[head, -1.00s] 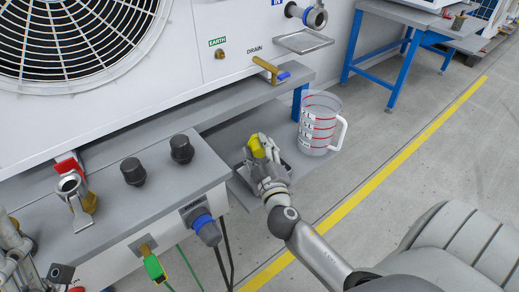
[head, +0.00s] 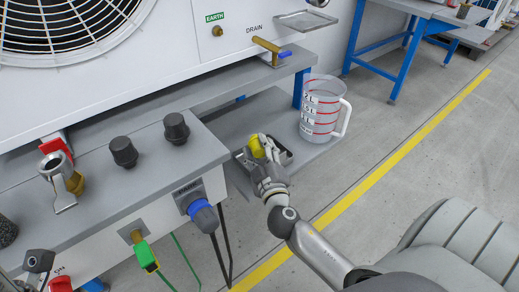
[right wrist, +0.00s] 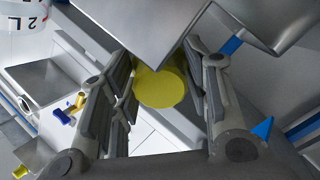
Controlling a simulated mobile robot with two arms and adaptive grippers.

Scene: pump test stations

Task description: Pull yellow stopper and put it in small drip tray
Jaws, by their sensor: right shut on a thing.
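The yellow stopper (head: 257,146) is held in my right gripper (head: 263,156). The right wrist view shows the stopper (right wrist: 160,88) between the two fingers.
The grey bench (head: 90,185) with black knobs is at the left. A brass drain tap (head: 268,47) sticks out above the shelf.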

